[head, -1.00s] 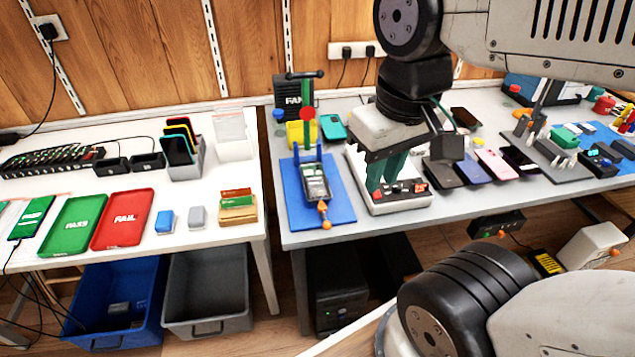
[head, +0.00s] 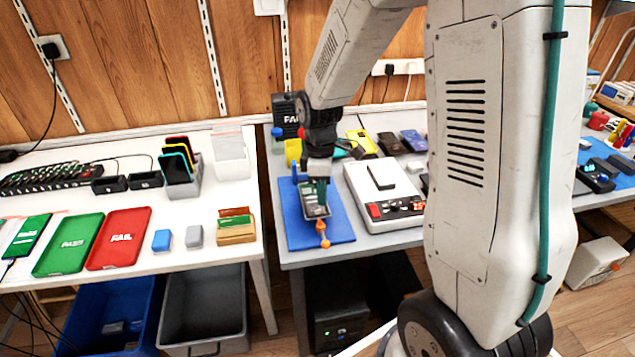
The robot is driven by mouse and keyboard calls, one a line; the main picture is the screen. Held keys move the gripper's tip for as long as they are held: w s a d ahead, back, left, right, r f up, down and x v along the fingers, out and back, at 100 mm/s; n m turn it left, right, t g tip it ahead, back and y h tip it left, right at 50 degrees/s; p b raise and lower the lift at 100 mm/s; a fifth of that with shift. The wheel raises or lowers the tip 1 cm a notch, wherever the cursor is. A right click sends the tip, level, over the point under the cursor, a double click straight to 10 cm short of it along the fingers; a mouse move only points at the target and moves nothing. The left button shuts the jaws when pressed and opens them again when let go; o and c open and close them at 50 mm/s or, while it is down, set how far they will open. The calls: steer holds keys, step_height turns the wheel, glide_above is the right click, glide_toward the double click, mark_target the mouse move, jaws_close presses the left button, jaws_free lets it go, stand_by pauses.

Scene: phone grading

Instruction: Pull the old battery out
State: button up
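An open phone (head: 314,210) sits in a holder on the blue mat (head: 293,232), with an orange knob (head: 322,228) at the holder's near end. My gripper (head: 317,187) points down over the far part of this phone, its green fingers at or just above it. The gripper and its wrist hide the far part of the phone. The old battery cannot be told apart from the phone's inside at this size. I cannot see whether the fingers are apart or closed on anything.
Green (head: 68,243) and red (head: 118,239) trays lie on the left table. Blue (head: 120,300) and grey (head: 203,308) bins stand below. My arm hides much of the right side.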

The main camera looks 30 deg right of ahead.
mark_target(318, 210)
steer(key=w+n, duration=0.1)
steer(key=w+n+t, duration=0.1)
steer(key=n, duration=0.1)
steer(key=shift+w+d+r, duration=0.1)
steer(key=shift+w, duration=0.15)
steer(key=shift+f, duration=3.75)
jaws_close()
steer(key=shift+r, duration=0.15)
steer(key=shift+r, duration=3.4)
